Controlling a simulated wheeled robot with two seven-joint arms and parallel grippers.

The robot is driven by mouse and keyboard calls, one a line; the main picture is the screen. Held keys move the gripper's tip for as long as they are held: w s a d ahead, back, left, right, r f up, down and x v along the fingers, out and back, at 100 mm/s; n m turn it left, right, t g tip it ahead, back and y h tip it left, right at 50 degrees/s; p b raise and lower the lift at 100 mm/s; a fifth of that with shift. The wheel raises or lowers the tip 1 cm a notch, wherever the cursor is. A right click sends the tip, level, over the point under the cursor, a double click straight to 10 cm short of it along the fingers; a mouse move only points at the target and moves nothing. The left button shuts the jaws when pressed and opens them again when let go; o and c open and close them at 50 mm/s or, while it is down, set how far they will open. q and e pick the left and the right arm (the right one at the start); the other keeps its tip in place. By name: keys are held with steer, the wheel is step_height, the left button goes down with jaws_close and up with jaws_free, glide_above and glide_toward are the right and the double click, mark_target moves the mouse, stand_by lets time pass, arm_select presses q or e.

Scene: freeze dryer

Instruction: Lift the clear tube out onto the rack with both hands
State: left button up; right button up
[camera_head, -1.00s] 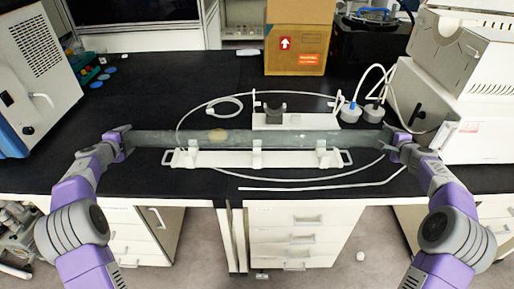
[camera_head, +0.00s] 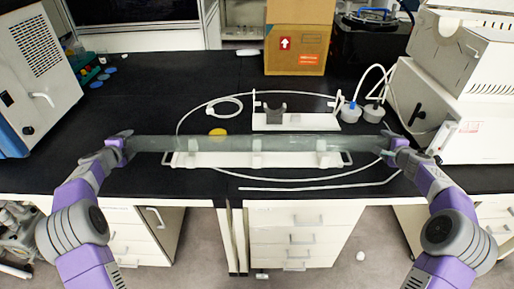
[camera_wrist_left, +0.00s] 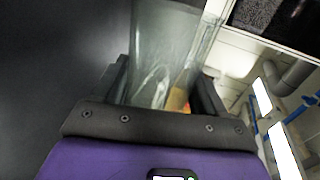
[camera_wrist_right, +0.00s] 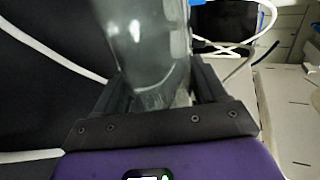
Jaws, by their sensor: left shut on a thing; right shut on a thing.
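The clear tube (camera_head: 290,144) is a long, greenish see-through cylinder lying level across the middle of the head view. My left gripper (camera_head: 122,144) is shut on its left end and my right gripper (camera_head: 390,144) is shut on its right end. Each end shows between the jaws in the left wrist view (camera_wrist_left: 165,50) and in the right wrist view (camera_wrist_right: 150,45). The white rack (camera_head: 200,160) has a handle at each end and several upright holders. The tube overlaps the rack's back and holders in the picture; I cannot tell whether it touches them.
A white stand with a grey cradle (camera_head: 298,122) is behind the tube. A yellow round thing (camera_head: 217,132) lies just behind it. White hoses (camera_head: 310,187) loop over the black bench. A cardboard box (camera_head: 297,40) stands at the back; machines flank both sides.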

arm_select(q)
steer(key=shift+r, duration=0.1)
arm_select(e)
steer(key=shift+r, duration=0.1)
